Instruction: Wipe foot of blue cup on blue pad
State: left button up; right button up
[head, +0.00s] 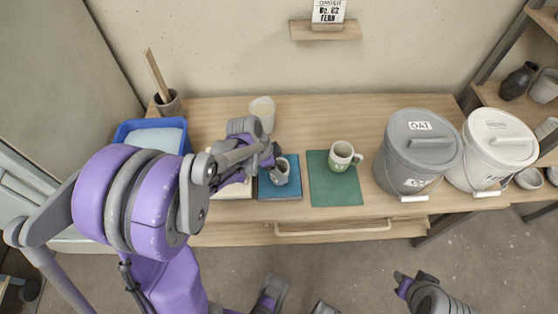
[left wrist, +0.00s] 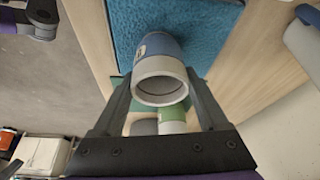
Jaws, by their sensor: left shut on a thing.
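My left gripper (head: 277,165) is over the blue pad (head: 268,188) in the head view, shut on the blue cup (head: 281,178). In the left wrist view the cup (left wrist: 160,75) sits between the two fingers (left wrist: 163,108), with a blue body, a pale band and an open mouth facing the camera. The blue pad (left wrist: 200,30) lies behind it. The cup's foot is hidden, so I cannot tell whether it touches the pad. My right gripper (head: 415,283) is low at the right of the head view, away from the table; its jaw state is unclear.
A green pad (head: 322,190) with a white and green cup (head: 342,156) lies just right. A grey bucket (head: 410,155) and a white bucket (head: 492,150) stand further right. A blue tub (head: 125,132) and a pale cup (head: 263,108) are at the left and back.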

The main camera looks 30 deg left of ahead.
pick_arm(q)
jog(key=shift+s+d, duration=0.5)
jog(key=shift+s, duration=0.3)
jog(key=shift+w+a, duration=0.6)
jog(key=shift+w, duration=0.4)
jog(key=shift+w+a, duration=0.65)
jog(key=shift+w, duration=0.3)
jog(key=shift+w+a, duration=0.6)
jog(key=shift+w, duration=0.4)
notch_tip(320, 180, up, 7)
jog(key=p, duration=0.4)
